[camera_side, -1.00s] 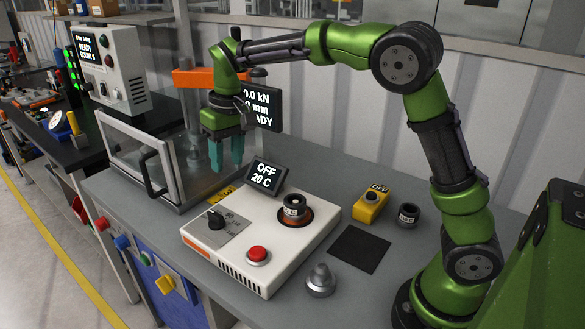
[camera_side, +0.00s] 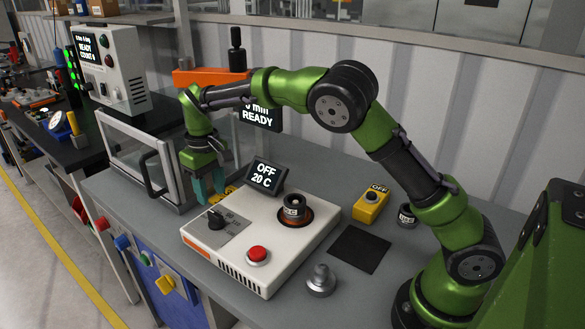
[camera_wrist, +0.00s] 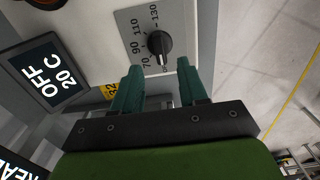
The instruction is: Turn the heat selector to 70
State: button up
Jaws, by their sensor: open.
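The heat selector (camera_side: 215,219) is a black knob on a grey dial plate at the left of the white heater unit (camera_side: 290,240). In the wrist view the heat selector (camera_wrist: 159,43) has a white pointer line aimed toward the bottom of the picture, past the 70 mark. Dial marks 70, 90, 110 and 130 show; a lower mark is partly hidden. The display (camera_side: 266,176) reads OFF and 20 C. My gripper (camera_side: 209,187) is open and empty, behind and above the knob. In the wrist view my gripper's (camera_wrist: 162,88) fingers straddle the line toward the knob, apart from it.
A red button (camera_side: 258,254) and a ring-shaped part (camera_side: 293,207) on the round heater sit on the same unit. The display stands close to the right of my gripper. A glass-fronted enclosure (camera_side: 140,165) is at the left. A yellow switch box (camera_side: 371,205) stands at the right.

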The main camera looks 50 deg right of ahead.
aim_at(215, 213)
notch_tip(215, 213, down, 7)
jog(key=shift+r, duration=0.15)
grip_shut()
dwell(0.4)
